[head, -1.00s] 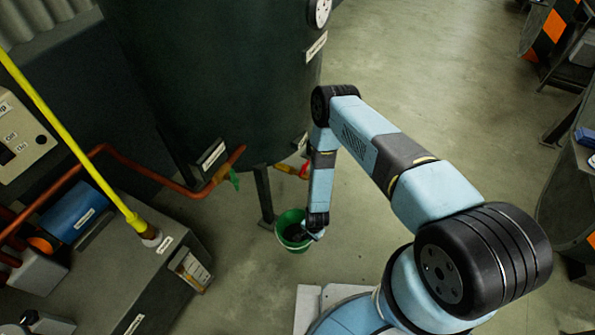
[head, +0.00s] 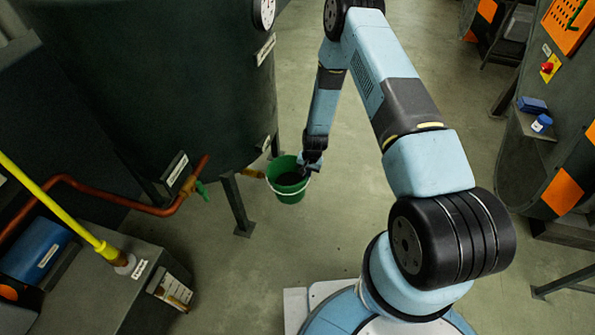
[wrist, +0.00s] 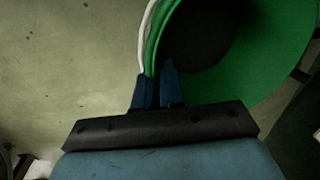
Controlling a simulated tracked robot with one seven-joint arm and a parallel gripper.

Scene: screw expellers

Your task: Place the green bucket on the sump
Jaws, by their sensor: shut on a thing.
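The green bucket (head: 289,192) with a white handle hangs from my gripper (head: 309,166) beside the big dark tank, in the head view. It is upright and its inside looks dark. In the wrist view, the blue fingers of my gripper (wrist: 157,85) are shut on the rim of the green bucket (wrist: 285,70). The bucket's underside is hidden, so I cannot tell its height above the floor. I cannot tell which thing in view is the sump.
The dark tank (head: 150,85) on legs has a red pipe with a green-handled valve (head: 195,188). A grey box (head: 95,290) with a yellow pipe (head: 55,210) stands at lower left. An orange-marked machine (head: 545,165) is at right. Open floor (head: 400,235) lies between.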

